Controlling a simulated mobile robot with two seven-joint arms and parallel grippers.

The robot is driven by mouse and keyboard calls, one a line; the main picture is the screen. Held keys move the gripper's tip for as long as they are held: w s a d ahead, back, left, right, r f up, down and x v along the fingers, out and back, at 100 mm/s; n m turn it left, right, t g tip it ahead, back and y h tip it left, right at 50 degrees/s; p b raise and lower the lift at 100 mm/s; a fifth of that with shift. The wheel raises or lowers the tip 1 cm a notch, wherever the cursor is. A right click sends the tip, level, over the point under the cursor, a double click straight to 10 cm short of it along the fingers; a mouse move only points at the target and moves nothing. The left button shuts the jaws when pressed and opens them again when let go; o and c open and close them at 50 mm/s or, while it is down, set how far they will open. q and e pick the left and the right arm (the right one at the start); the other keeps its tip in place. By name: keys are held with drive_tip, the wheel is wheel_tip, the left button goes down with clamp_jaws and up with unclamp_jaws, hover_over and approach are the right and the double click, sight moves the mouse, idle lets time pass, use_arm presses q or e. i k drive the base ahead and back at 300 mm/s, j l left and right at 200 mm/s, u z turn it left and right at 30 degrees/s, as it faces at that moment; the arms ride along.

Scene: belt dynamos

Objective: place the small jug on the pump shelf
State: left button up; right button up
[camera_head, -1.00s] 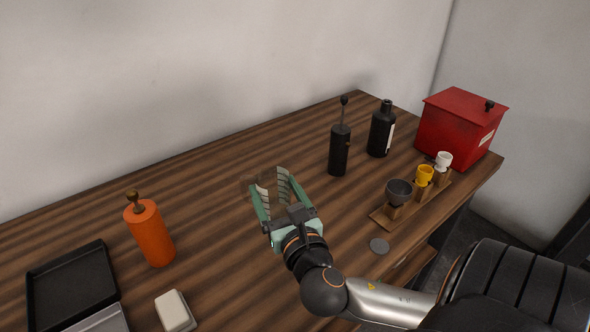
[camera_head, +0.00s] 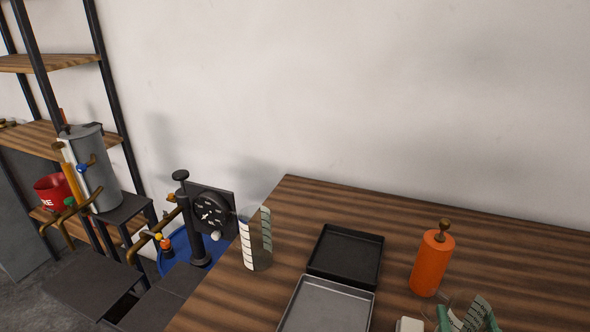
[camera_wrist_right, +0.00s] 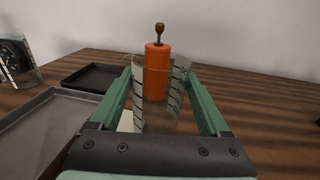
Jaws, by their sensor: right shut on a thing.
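My right gripper (camera_head: 468,312) is at the lower right of the head view, just right of and in front of the orange grinder. It is shut on a clear see-through vessel, which I take to be the small jug (camera_wrist_right: 157,118); the wrist view shows it between the fingers. The orange grinder shows through its wall. A dark pump post with a round gauge (camera_head: 212,210) stands beyond the table's left end. Dark flat shelves (camera_head: 92,283) lie near it; I cannot tell which is the pump shelf. My left gripper is not in view.
An orange grinder (camera_head: 432,262), black tray (camera_head: 346,257) and grey tray (camera_head: 325,306) occupy the tabletop. A clear marked cylinder (camera_head: 256,240) stands at its left end. A grey canister (camera_head: 95,170) and red pot (camera_head: 52,190) are farther left.

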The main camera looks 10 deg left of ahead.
sight(149, 312)
drive_tip(key=k+j+u, duration=0.2)
drive_tip(key=j, duration=0.35)
drive_tip(key=k+j+u, duration=0.15)
drive_tip(key=j, duration=0.4)
drive_tip(key=j+u, duration=0.2)
drive_tip(key=j, duration=0.4)
drive_tip(key=k+j+u, duration=0.15)
drive_tip(key=j, duration=0.45)
drive_tip(key=i, duration=0.05)
